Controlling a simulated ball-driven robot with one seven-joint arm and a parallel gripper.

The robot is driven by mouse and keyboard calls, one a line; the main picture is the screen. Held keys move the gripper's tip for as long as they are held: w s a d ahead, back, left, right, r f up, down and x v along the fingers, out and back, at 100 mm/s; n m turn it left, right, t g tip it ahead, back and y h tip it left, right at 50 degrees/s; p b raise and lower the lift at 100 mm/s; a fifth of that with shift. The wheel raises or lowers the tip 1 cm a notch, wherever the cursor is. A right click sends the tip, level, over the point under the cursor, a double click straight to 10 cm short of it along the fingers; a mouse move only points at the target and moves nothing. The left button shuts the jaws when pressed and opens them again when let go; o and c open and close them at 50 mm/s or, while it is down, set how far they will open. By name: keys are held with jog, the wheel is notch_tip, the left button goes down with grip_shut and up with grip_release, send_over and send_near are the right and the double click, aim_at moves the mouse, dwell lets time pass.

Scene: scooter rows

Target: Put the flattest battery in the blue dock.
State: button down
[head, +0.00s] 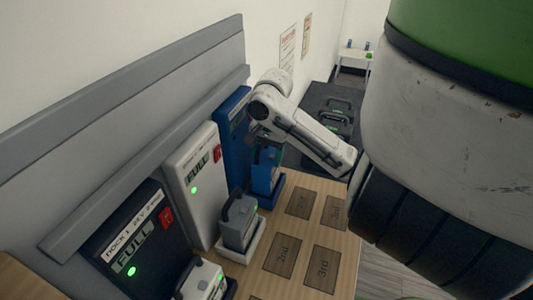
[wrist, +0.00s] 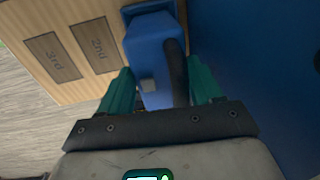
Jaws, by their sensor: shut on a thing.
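A blue battery (head: 266,172) with a dark handle stands upright at the blue dock (head: 234,108), over its blue base tray. I cannot tell whether it is fully seated. My gripper (head: 264,138) is at the battery's top. In the wrist view the teal fingers of my gripper (wrist: 160,88) are on both sides of the blue battery (wrist: 153,50) and its dark handle, shut on it. The blue dock's wall (wrist: 250,60) is close on the right. My wrist hides part of the blue dock's front, and its display is not readable.
A white dock (head: 188,165) reads FULL and has a grey battery (head: 238,225). A black dock (head: 118,225) also reads FULL, with a pale battery (head: 203,279). The wooden top has marked plates, including 2nd (head: 282,253) and 3rd (head: 323,268), all bare. Dark batteries (head: 338,115) stand on a black surface behind.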

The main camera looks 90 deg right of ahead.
jog(key=shift+f+b, duration=0.4)
jog(key=shift+f, duration=0.3)
dwell(0.3)
jog(key=shift+c, duration=2.3)
grip_release()
jog(key=o, duration=0.3)
jog(key=shift+o, duration=0.2)
jog(key=shift+f, duration=0.1)
jog(key=r+p, duration=0.1)
jog(key=r, duration=0.2)
jog(key=r+p, duration=0.1)
jog(key=r, duration=0.3)
jog(key=s+r+p, duration=0.1)
jog(key=r, duration=0.3)
jog(key=shift+a, duration=0.15)
notch_tip(320, 180, up, 9)
jog(key=p, duration=0.9)
jog(key=shift+s+a, duration=0.15)
jog(key=shift+s, duration=0.2)
